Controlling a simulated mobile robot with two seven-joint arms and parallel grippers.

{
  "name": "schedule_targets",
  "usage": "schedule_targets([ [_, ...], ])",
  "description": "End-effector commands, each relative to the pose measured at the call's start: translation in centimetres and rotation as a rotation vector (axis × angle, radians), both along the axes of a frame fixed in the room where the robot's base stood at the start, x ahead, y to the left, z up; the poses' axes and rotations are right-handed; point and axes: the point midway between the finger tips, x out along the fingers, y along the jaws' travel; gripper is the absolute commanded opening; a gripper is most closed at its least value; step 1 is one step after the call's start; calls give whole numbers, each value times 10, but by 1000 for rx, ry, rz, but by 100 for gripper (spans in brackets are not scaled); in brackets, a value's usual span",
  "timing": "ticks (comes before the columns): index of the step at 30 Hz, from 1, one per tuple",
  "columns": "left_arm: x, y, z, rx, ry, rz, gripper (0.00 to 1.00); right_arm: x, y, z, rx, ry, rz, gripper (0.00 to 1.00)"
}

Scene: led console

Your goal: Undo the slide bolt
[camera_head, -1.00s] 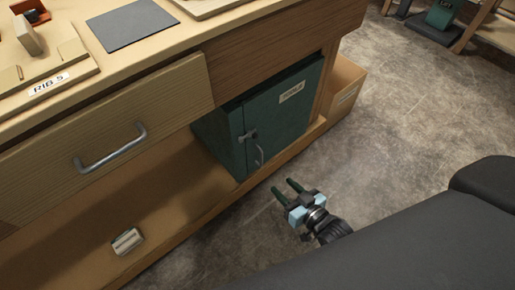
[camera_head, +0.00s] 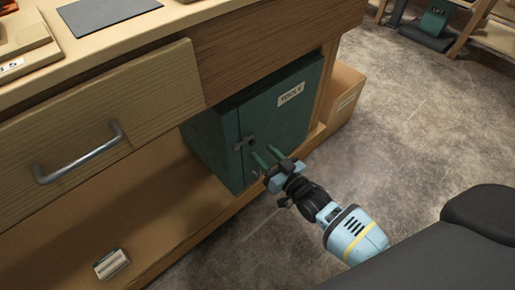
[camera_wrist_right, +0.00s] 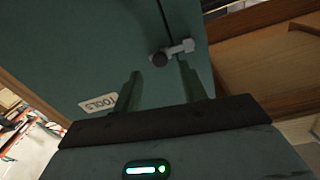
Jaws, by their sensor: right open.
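The slide bolt (camera_head: 245,142) is a small grey metal bolt with a dark round knob, set across the door seam of the green tool cabinet (camera_head: 288,117). In the right wrist view the bolt (camera_wrist_right: 178,50) shows ahead of the fingers, with its bar across the seam. My right gripper (camera_head: 264,158) is open and empty, just in front of the cabinet door and slightly below and right of the bolt. Its fingers (camera_wrist_right: 160,90) stand apart and do not touch the bolt. My left gripper is not in view.
The cabinet sits on a low shelf under the wooden bench, beside a drawer with a metal handle (camera_head: 80,158). A small pale block (camera_head: 111,264) lies on the shelf at lower left. A cardboard box (camera_head: 345,95) stands right of the cabinet.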

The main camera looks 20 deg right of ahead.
Motion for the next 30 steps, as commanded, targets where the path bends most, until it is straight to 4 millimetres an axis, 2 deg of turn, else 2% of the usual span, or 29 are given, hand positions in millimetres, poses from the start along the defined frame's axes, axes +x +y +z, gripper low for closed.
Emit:
schedule_targets([
  [3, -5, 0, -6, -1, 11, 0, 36, 17, 6, -2, 1, 0, 1, 42],
  [7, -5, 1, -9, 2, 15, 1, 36, 28, 9, -1, 1, 0, 1, 42],
  [19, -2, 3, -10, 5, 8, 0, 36, 34, 11, 0, 0, 1, 0, 41],
  [28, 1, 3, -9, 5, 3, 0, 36, 34, 11, 0, 0, 1, 0, 2],
  [30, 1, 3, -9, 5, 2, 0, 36, 34, 11, 0, 0, 1, 0, 0],
])
